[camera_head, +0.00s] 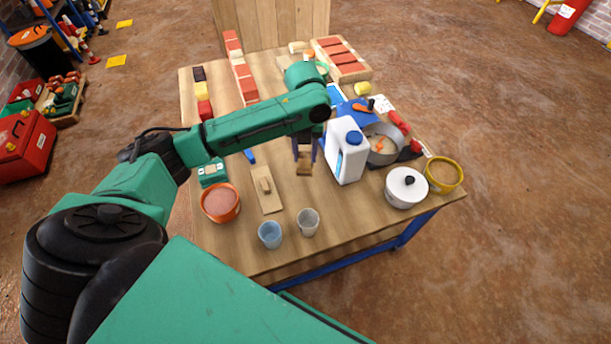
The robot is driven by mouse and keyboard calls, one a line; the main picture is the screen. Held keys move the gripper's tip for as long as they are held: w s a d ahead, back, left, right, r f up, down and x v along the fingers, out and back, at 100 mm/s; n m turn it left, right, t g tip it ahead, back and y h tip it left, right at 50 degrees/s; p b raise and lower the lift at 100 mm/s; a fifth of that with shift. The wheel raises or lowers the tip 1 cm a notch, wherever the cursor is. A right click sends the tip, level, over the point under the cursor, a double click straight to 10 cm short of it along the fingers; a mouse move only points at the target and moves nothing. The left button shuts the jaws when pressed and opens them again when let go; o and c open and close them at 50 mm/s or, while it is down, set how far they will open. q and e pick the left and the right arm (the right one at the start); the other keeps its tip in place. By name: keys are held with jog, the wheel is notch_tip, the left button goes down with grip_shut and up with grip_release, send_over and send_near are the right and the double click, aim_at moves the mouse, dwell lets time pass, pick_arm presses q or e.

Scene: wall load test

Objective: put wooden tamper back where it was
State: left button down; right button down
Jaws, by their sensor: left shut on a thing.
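My left arm reaches in from the left over the table, and my left gripper (306,150) points down above the middle of the worktop. It is shut on a small brown wooden block-like piece, the wooden tamper (304,168), whose lower part shows below the fingers. I cannot tell whether the tamper touches the tabletop. The wooden table (330,220) has a blue frame. A wooden float (267,189) lies to the left of the gripper. My right gripper is not in view.
A white jug (345,157) stands close right of the gripper, with a grey pan (381,148) beyond it. A lidded white pot (406,187), a yellow-rimmed bowl (444,176), an orange bucket (220,203) and two cups (270,234) stand nearer. Bricks (245,82) line the back.

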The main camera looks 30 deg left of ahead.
aim_at(305, 151)
pick_arm(q)
notch_tip(305, 151, down, 8)
jog(key=shift+f+b, duration=0.25)
jog(key=shift+b, duration=0.2)
jog(key=shift+f, duration=0.2)
jog(key=shift+f, duration=0.1)
jog(key=shift+c, duration=2.2)
grip_release()
notch_tip(305, 151, up, 12)
jog(key=shift+r+p, duration=0.15)
jog(key=shift+p, duration=0.6)
